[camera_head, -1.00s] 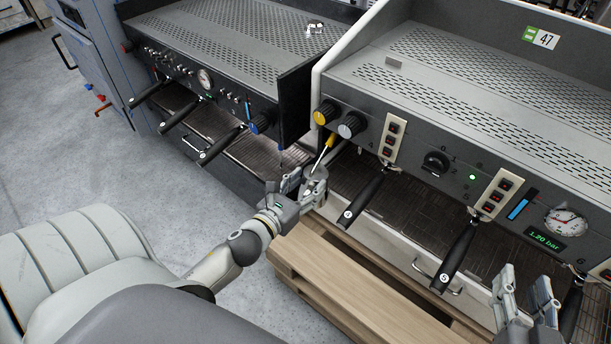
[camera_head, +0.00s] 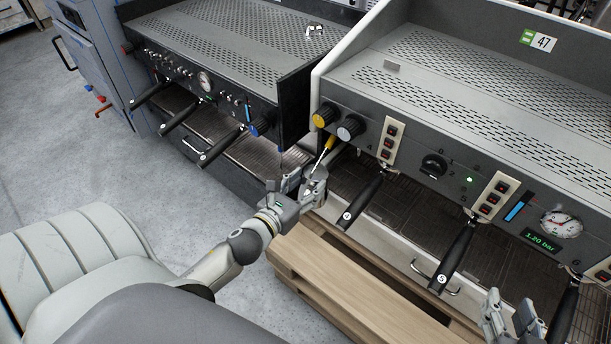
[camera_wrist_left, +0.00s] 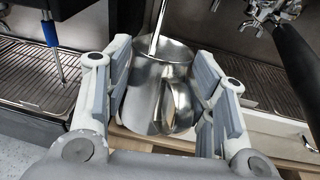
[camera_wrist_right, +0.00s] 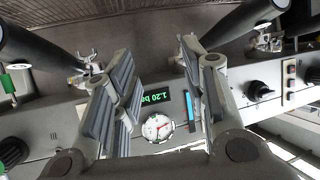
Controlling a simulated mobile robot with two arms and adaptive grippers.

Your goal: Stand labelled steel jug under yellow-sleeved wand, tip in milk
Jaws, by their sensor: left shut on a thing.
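The steel jug (camera_wrist_left: 150,88) is between the fingers of my left gripper (camera_wrist_left: 165,98) in the left wrist view, handle facing the camera. My left gripper (camera_head: 302,186) is shut on it by the left end of the right-hand machine. The yellow-sleeved wand (camera_head: 329,143) slants down to the jug; its steel tube (camera_wrist_left: 157,30) enters the jug's mouth. Its tip is hidden inside, and I cannot make out milk or a label. My right gripper (camera_head: 512,318) is open and empty at the lower right; its spread fingers show in the right wrist view (camera_wrist_right: 160,90).
A blue-sleeved wand (camera_wrist_left: 50,35) hangs at the left-hand machine over its drip grate (camera_wrist_left: 25,75). Black portafilter handles (camera_head: 362,200) stick out from the right-hand machine (camera_head: 480,100). A wooden pallet (camera_head: 340,275) lies below. Grey floor is open at the left.

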